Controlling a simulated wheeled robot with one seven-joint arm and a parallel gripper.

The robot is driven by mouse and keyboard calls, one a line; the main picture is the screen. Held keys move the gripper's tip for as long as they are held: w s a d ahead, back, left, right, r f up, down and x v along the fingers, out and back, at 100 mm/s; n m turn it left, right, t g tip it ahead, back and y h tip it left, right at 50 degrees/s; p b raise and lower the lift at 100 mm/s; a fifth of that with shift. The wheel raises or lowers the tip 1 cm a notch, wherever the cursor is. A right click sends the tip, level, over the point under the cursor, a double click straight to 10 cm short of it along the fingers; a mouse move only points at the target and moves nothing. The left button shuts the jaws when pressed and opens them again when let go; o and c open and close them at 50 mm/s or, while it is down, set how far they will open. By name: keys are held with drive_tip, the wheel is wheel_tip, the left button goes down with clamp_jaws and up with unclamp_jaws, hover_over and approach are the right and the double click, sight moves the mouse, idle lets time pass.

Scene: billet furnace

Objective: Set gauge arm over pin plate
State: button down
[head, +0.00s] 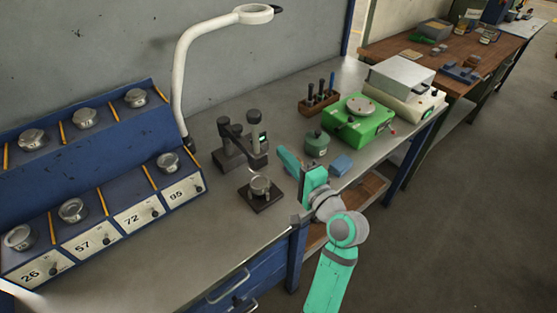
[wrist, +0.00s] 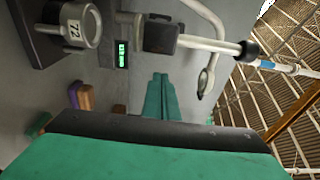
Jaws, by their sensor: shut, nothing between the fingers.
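The dark pin plate (head: 272,202) lies on the bench, with a metal cylinder (head: 260,185) standing on it. In the wrist view this cylinder (wrist: 78,30) is marked 72. The dark gauge stand (head: 230,160) is just behind the plate, with a small green display. Its arm (head: 238,138) shows as a dark bar above the base; I cannot tell exactly where it points. In the wrist view a dark block (wrist: 160,37) sits on a light rod near the display. My gripper (head: 284,157) is shut and empty, right of the gauge and plate; its teal fingers (wrist: 160,80) show together, apart from both.
A numbered blue rack (head: 90,200) with metal cylinders stands at left. A white ring lamp (head: 182,75) rises behind. The front left bench is clear.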

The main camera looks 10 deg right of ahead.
drive_tip(key=v, duration=0.9)
drive_tip(key=shift+s+a, duration=0.3)
drive_tip(key=shift+s, duration=0.2)
